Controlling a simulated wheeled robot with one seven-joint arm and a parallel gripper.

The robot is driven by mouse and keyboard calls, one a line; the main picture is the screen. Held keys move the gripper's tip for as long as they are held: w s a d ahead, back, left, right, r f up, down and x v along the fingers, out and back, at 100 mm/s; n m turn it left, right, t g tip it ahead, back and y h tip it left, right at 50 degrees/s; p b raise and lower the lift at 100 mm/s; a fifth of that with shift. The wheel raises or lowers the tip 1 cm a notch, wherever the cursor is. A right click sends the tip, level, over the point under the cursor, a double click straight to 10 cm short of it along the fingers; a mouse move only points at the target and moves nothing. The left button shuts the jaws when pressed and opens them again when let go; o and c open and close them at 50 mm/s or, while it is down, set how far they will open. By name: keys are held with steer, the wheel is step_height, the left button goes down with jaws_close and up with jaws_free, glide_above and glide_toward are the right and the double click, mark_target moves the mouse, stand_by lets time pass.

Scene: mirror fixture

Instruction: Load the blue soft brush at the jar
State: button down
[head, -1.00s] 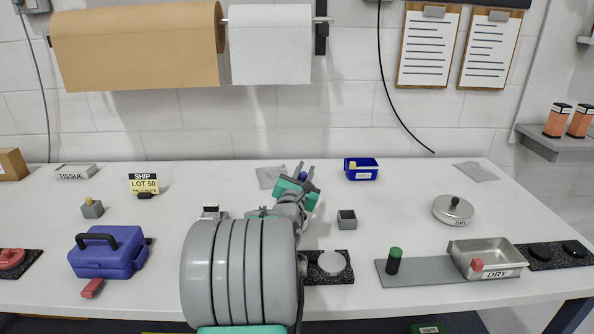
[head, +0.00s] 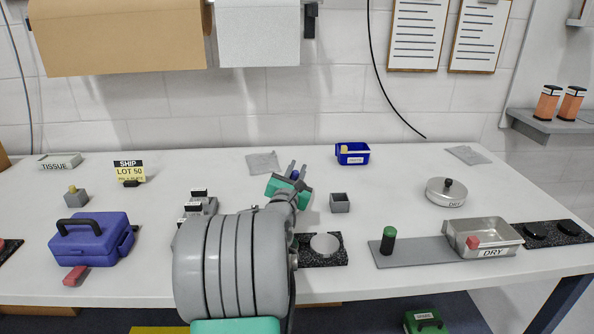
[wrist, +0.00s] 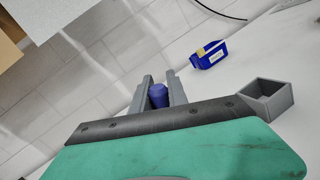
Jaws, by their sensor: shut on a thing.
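My gripper (head: 292,172) is shut on a blue piece, the blue soft brush (wrist: 158,95), which shows between the two grey fingers in the wrist view. Only its blue end shows; the rest is hidden by the gripper. The gripper is above the middle of the white table, pointing towards the wall. I cannot tell for sure which thing is the jar. A dark cylinder with a green top (head: 388,240) stands on a grey plate to the right, apart from the gripper. A pale round disc (head: 325,245) lies on a black speckled mat nearer.
A small grey open box (head: 340,203) and a blue bin (head: 352,154) stand right of my gripper. A metal tray labelled DRY (head: 484,236) and a round lidded tin (head: 446,191) are further right. A blue case (head: 92,240) stands left. Grey holders (head: 197,208) stand beside my arm.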

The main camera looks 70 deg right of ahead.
steer(key=shift+f+b, duration=0.35)
steer(key=shift+f, duration=0.25)
stand_by(0.9)
step_height(320, 180, up, 7)
steer(key=p, duration=0.6)
steer(key=shift+r, duration=0.1)
